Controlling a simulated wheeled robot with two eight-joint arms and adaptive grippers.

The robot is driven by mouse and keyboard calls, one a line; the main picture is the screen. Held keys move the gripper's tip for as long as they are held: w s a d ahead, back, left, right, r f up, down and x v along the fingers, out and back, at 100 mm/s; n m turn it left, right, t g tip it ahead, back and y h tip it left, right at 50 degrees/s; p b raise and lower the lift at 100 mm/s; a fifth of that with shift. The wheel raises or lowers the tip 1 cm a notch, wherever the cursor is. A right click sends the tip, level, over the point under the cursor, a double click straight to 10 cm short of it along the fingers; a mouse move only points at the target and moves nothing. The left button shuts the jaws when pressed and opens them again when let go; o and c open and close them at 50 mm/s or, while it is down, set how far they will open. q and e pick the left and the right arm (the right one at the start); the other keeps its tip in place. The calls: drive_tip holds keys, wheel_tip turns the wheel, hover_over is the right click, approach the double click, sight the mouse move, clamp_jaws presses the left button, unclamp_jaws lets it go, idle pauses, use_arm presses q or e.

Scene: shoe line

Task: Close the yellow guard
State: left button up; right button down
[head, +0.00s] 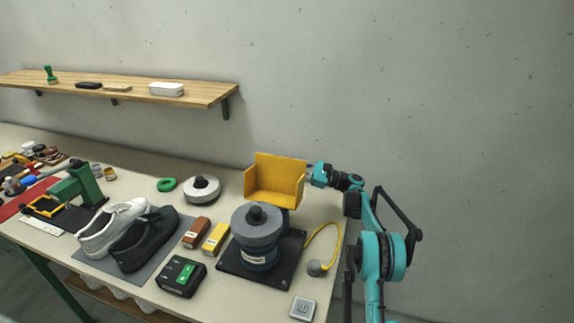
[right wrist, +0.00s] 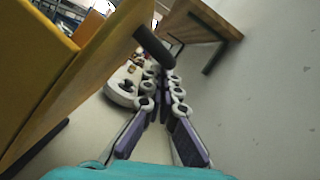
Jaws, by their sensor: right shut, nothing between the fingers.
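The yellow guard (head: 275,187) is a bent-sheet, open-sided box. It stands raised behind the grey round wheel (head: 257,222) of the machine on the black base plate (head: 262,262), not over the wheel. My right gripper (head: 312,172) is at the guard's right rear side, its fingertips partly hidden behind the guard. In the right wrist view the guard (right wrist: 35,65) fills the left side, with a dark rod (right wrist: 155,47) sticking out near my fingers. My right fingers (right wrist: 161,80) are together and empty; I cannot tell whether they touch the guard. My left gripper is not in view.
A yellow cord with a grey ball (head: 314,268) lies right of the machine. Left of it are a green-button box (head: 182,276), two small blocks (head: 215,239), a pair of shoes (head: 140,238) and a grey disc (head: 202,189). The wall is close behind; a wooden shelf (head: 200,95) hangs there.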

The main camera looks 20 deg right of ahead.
sight(282, 169)
drive_tip(key=shift+s+a+r+n+p, duration=0.1)
drive_tip(key=shift+s+r+n+p, duration=0.1)
drive_tip(key=shift+r+n+p, duration=0.4)
drive_tip(key=s+a+r+n+p, duration=0.1)
drive_tip(key=r+n, duration=0.1)
drive_tip(key=s+r+n+g+p, duration=0.1)
drive_tip(key=r+n, duration=0.1)
drive_tip(key=s+a+r+n+g, duration=0.1)
drive_tip(key=s+r, duration=0.1)
drive_tip(key=shift+a+n+p, duration=0.3)
drive_tip(key=shift+n+p, duration=0.1)
drive_tip(key=s+a+n+h, duration=0.1)
drive_tip(key=s+a+n, duration=0.2)
drive_tip(key=s+n, duration=0.1)
drive_tip(key=s+a+n+g+h+p, duration=0.1)
drive_tip(key=s+a+n, duration=0.3)
drive_tip(key=s+n, duration=0.1)
drive_tip(key=s+a+r+n+g+p, duration=0.1)
drive_tip(key=s+a+n, duration=0.3)
drive_tip(key=s, duration=0.3)
drive_tip(key=shift+r+n+h, duration=0.1)
drive_tip(key=shift+n+h, duration=0.2)
drive_tip(key=shift+h, duration=0.1)
drive_tip(key=shift+s+a+f, duration=0.5)
drive_tip(key=shift+s+f, duration=0.15)
drive_tip(key=shift+s, duration=0.1)
